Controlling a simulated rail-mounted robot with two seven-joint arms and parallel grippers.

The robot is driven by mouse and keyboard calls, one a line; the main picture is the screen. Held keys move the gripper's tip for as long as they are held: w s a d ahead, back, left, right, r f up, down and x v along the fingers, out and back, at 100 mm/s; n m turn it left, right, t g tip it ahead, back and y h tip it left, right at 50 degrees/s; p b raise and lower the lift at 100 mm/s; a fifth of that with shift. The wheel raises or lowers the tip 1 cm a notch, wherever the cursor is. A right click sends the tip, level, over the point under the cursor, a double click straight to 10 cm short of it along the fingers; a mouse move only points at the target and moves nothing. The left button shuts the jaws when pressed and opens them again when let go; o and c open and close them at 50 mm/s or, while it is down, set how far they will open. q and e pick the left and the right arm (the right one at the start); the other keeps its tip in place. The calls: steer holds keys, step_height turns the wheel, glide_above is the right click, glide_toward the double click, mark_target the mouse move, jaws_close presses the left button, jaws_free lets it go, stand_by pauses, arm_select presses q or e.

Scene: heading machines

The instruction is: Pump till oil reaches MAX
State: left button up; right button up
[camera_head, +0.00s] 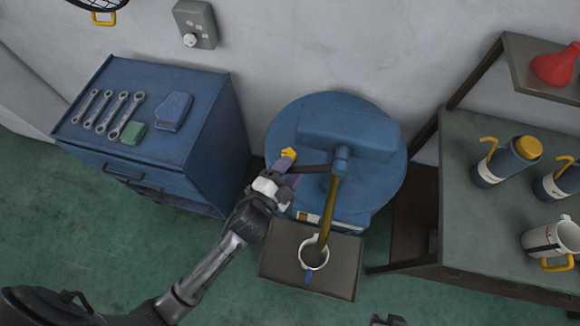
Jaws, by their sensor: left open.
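The blue oil pump (345,130) stands against the wall, with a boxy head on a round drum. Its dark lever (315,169) reaches left to a purple grip with a yellow end (289,153). My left gripper (280,182) is open at the purple grip; I cannot tell whether it touches it. A golden-brown spout or oil stream (327,215) runs down from the pump head to a white measuring jug (314,240) on a grey platform (341,279). The jug's MAX mark and oil level are too small to read. A dark tip at the bottom edge may be my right gripper (388,320).
A blue tool cabinet (205,150) with several wrenches stands left of the pump. A grey workbench (460,220) at the right holds blue canisters (507,162) and a white jug with a yellow handle (552,238). Green floor is clear in front.

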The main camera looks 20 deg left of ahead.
arm_select(q)
steer(key=shift+w, duration=0.2)
steer(key=shift+c, duration=0.2)
jaws_close()
stand_by(0.4)
